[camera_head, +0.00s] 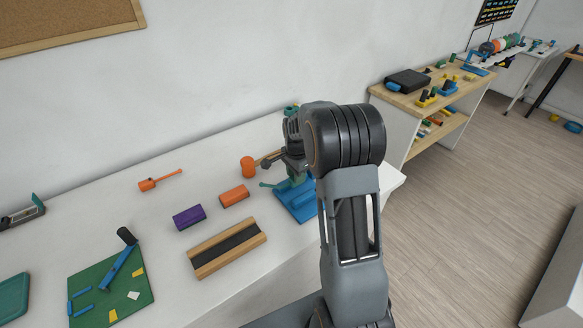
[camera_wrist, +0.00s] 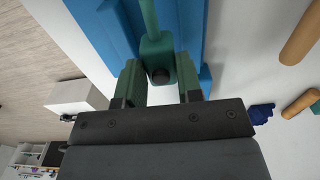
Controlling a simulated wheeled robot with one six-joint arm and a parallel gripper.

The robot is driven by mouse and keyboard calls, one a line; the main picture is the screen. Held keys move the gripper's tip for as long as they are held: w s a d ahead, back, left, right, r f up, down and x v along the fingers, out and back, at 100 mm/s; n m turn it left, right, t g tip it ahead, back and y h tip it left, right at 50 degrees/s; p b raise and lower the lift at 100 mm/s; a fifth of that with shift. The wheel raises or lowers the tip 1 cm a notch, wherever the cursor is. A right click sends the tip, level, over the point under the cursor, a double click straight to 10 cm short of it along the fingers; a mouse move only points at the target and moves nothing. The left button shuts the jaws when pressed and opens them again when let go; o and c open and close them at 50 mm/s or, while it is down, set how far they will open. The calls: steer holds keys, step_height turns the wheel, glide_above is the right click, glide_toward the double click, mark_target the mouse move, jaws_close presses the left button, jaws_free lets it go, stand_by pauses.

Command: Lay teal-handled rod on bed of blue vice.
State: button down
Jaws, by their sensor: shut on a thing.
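The blue vice (camera_head: 297,205) stands at the right end of the white bench, partly hidden behind my arm. In the wrist view, blue parts of the vice (camera_wrist: 192,35) show just beyond the fingers. My gripper (camera_wrist: 160,80) is shut on the teal-handled rod (camera_wrist: 156,48), a green-teal block with a dark round end and a thinner shaft running up the picture. In the head view my gripper (camera_head: 293,168) is over the vice and the held rod is mostly hidden. I cannot tell whether the rod touches the vice.
Left of the vice lie an orange mallet (camera_head: 248,167), an orange block (camera_head: 234,196), a purple block (camera_head: 188,217) and a wooden grooved block (camera_head: 227,249). A green board (camera_head: 112,285) lies further left. A wooden shelf unit (camera_head: 440,92) stands beyond the bench's right end.

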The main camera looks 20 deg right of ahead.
steer(key=shift+a, duration=0.2)
steer(key=shift+f+b, duration=1.5)
steer(key=shift+f, duration=0.35)
steer(key=shift+f, duration=0.3)
steer(key=c, duration=0.7)
jaws_free()
steer(key=shift+s, duration=0.1)
steer(key=shift+r, duration=0.1)
